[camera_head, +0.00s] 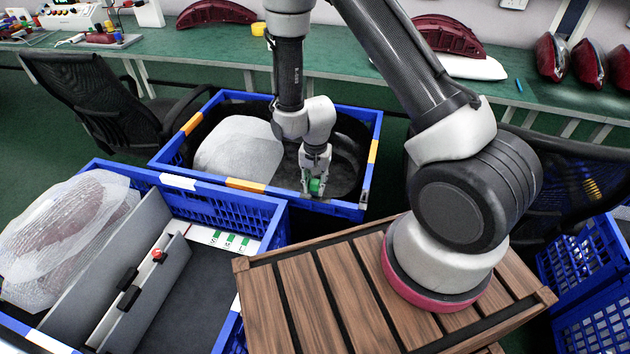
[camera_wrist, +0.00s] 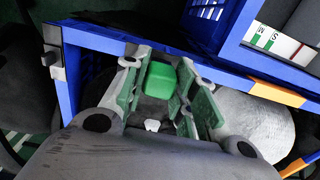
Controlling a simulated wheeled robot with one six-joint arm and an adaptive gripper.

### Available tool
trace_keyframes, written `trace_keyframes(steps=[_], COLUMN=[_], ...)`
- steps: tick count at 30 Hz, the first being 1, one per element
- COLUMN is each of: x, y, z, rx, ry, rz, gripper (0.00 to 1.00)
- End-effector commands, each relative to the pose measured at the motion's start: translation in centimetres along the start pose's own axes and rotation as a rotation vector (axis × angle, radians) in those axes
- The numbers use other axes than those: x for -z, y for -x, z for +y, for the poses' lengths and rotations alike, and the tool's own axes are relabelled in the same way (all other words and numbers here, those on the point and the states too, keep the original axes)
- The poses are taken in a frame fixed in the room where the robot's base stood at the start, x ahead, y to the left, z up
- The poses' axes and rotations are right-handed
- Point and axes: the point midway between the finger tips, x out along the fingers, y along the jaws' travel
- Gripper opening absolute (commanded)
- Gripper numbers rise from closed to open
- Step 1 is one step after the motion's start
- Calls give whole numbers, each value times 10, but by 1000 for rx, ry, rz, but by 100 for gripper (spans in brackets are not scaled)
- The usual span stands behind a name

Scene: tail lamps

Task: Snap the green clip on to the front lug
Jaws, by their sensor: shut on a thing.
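The green clip (camera_head: 316,186) is a small green block held between the fingers of my gripper (camera_head: 315,190). It also shows in the wrist view (camera_wrist: 160,79) between the two green-lined finger pads. My gripper points down over the near right part of the middle blue crate (camera_head: 330,207), close inside its near wall. A small grey fitting (camera_head: 363,197) sits at this crate's near right corner, apart from the clip; it also shows in the wrist view (camera_wrist: 53,59). I cannot tell whether it is the front lug.
A foam-wrapped bundle (camera_head: 238,150) fills the middle crate's left side. The left crate (camera_head: 270,228) holds grey dividers (camera_head: 160,285), a red knob (camera_head: 158,254) and a wrapped lamp (camera_head: 70,235). A slatted wooden box (camera_head: 320,295) lies in front. Office chairs (camera_head: 95,100) stand near.

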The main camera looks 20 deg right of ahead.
Motion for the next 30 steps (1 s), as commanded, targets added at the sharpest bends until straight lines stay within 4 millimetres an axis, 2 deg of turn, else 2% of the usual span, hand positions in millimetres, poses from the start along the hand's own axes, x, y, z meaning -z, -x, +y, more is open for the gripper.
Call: trace_keyframes(steps=[12, 30], x=[0, 0], y=[-13, -13], z=[1, 0], rx=[-1, -1], ry=[-1, -1], rz=[-1, -1], gripper=[12, 12])
